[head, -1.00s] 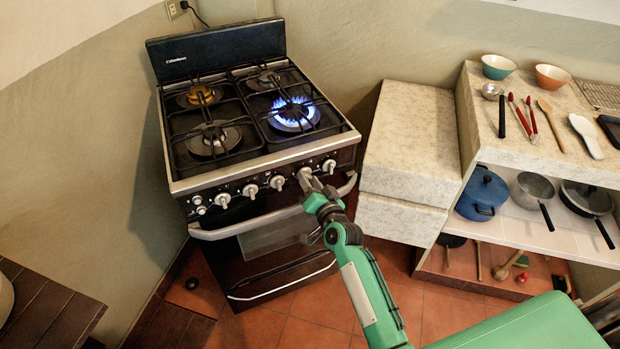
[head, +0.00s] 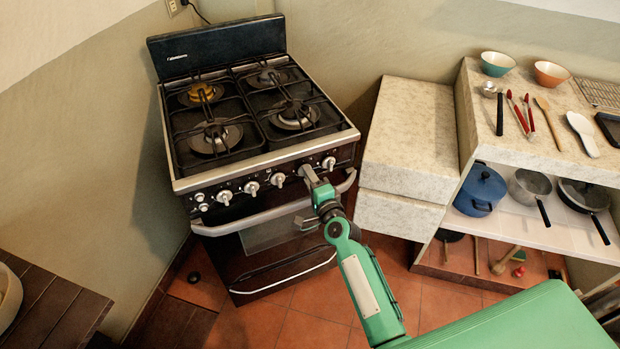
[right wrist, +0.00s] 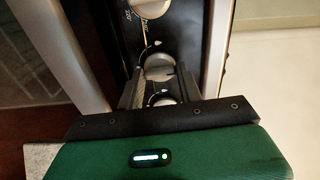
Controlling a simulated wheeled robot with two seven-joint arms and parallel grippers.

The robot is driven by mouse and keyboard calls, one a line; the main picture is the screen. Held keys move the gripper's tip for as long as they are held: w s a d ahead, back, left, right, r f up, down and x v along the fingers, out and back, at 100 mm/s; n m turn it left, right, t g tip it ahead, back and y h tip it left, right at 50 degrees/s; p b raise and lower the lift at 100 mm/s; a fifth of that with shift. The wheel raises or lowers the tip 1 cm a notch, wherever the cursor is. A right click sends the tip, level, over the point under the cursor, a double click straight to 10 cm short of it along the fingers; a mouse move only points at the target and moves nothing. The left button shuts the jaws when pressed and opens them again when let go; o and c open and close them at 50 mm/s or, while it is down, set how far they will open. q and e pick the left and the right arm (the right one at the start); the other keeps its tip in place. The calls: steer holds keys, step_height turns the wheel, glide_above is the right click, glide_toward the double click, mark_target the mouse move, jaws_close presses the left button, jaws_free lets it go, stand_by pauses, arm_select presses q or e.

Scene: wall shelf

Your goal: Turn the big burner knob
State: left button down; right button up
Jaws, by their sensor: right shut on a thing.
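The black stove (head: 262,160) stands against the wall with a row of silver knobs along its front panel. My right gripper (head: 306,172) is at this panel, between the knob (head: 278,180) to its left and the knob (head: 329,163) to its right. It is shut on a burner knob, which it mostly hides in the head view. In the right wrist view this burner knob (right wrist: 160,67) shows between the fingertips of the gripper (right wrist: 160,82). The front right burner (head: 294,115) shows no flame. My left gripper is not in view.
The oven handle bar (head: 265,219) runs just below the knobs, close to my right gripper. A stone block (head: 408,145) stands right of the stove. A shelf (head: 520,225) with a blue pot (head: 481,190) and pans is farther right. A dark wooden table (head: 45,310) is at lower left.

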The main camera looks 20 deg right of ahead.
steer(key=shift+m, duration=0.4)
steer(key=o, duration=1)
steer(key=shift+s, duration=0.15)
